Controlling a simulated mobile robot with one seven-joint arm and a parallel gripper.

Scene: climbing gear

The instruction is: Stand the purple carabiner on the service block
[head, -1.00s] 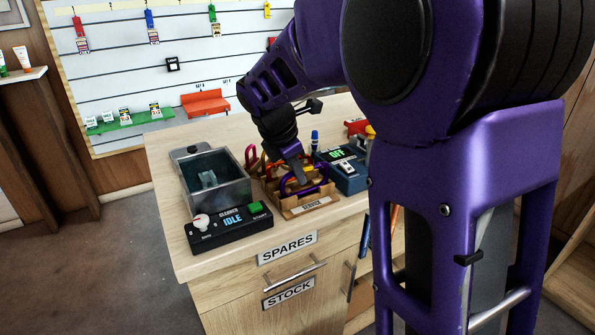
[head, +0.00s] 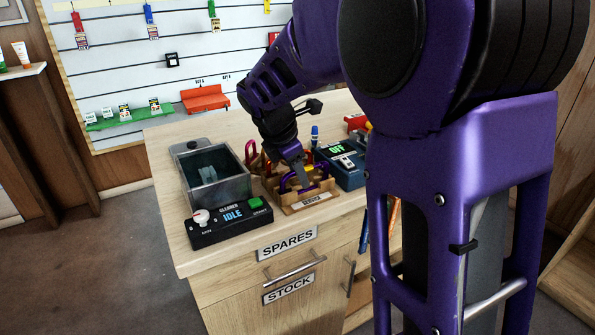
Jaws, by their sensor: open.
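The purple carabiner (head: 289,184) is in the front part of a wooden tray (head: 310,203) on the counter. My gripper (head: 302,178) points down right at it, with its fingers open. Part of the carabiner is hidden behind the fingers, and I cannot tell whether they touch it. I cannot make out for certain which thing is the service block.
Left of the tray are a grey metal tank (head: 222,190) and a control box reading IDLE (head: 230,217). Right is a dark teal device reading OFF (head: 341,160).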

